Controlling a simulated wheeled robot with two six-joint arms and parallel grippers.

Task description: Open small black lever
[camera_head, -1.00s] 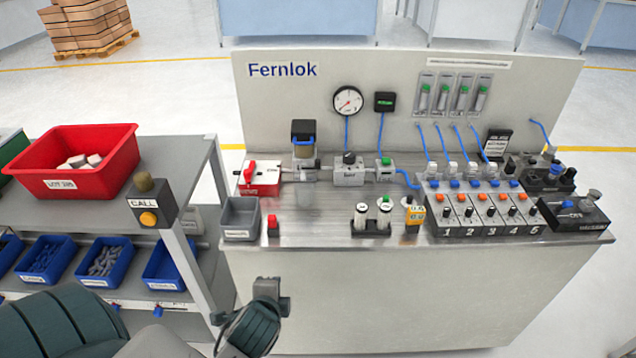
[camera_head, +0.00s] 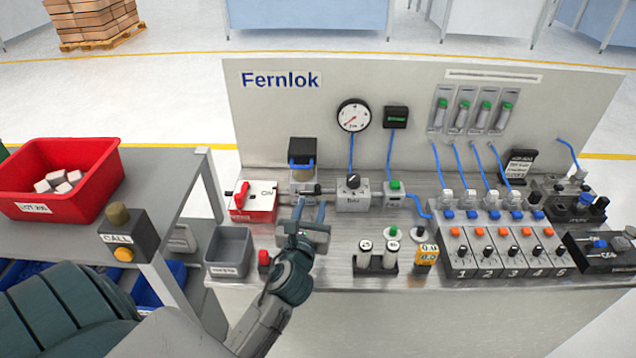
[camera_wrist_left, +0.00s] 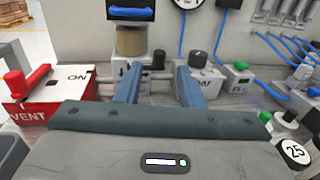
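My left gripper (camera_head: 309,206) reaches over the front of the bench, its two blue fingers apart and pointing at the grey fittings below the filter. In the left wrist view the gripper (camera_wrist_left: 158,72) is open, with no object clearly held between its fingers. A small dark lever-like part (camera_head: 318,188) lies between the filter and the grey regulator, just beyond the fingertips; the fingers partly hide this area. Small black toggles (camera_head: 461,252) also stand on the numbered valve block at the right. Which is the named lever I cannot tell. My right gripper is not in view.
A red valve box (camera_head: 252,202) with a red handle is left of the fingers. The regulator (camera_head: 353,196) with a black knob is to the right. A grey bin (camera_head: 230,250), red button (camera_head: 264,258) and two white-topped cylinders (camera_head: 377,254) stand near the front edge.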

